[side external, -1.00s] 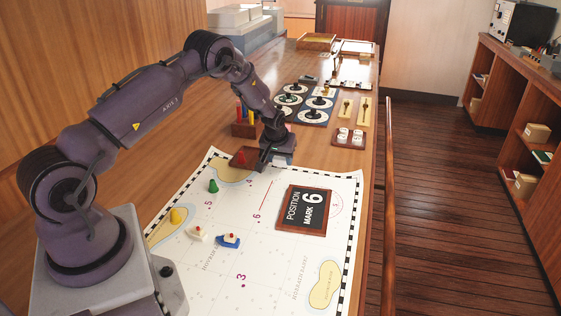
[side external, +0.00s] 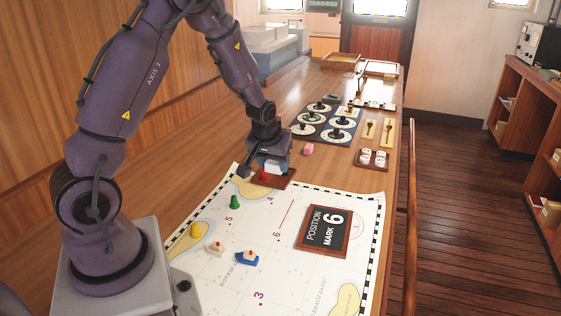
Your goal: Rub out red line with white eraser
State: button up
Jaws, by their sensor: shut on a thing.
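The red line (side external: 287,212) is a thin slanted stroke on the white chart (side external: 200,270), left of the dark "POSITION MARK 6" plaque. It shows in full. My gripper (side external: 270,166) is beyond the chart's far edge, low over a small brown wooden base (side external: 285,182). It is shut on a white block, the white eraser (side external: 276,166), which is partly hidden by the fingers. A gap too small to judge lies between the eraser and the base. A red piece (side external: 264,174) shows just in front of it.
The plaque (side external: 323,231) lies right of the line. Green (side external: 235,202) and yellow (side external: 197,230) markers and two toy boats (side external: 247,258) stand on the chart's left half. The chart's front is clear.

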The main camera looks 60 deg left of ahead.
aim_at(281, 226)
jog(key=shift+o, duration=0.6)
jog(key=d+f, duration=0.2)
jog(key=s+d+f, duration=0.1)
jog(key=d+f, duration=0.1)
jog(key=f, duration=0.1)
jog(key=d+f, duration=0.2)
jog(key=shift+s+d+f, duration=0.3)
jog(key=shift+s+f, duration=0.05)
jog(key=shift+f, duration=0.05)
jog(key=shift+c, duration=0.3)
jog(key=shift+s+d+f, duration=0.15)
jog(key=shift+f, duration=0.5)
notch_tip(281, 226, down, 4)
jog(key=shift+r, duration=0.25)
jog(key=w+a, duration=0.9)
jog(key=shift+a+r, duration=0.2)
jog(key=shift+a, duration=0.1)
jog(key=s+d, duration=0.9)
jog(key=shift+d, duration=0.3)
jog(key=shift+f, duration=0.45)
jog(key=shift+w, duration=0.1)
dwell(1.3)
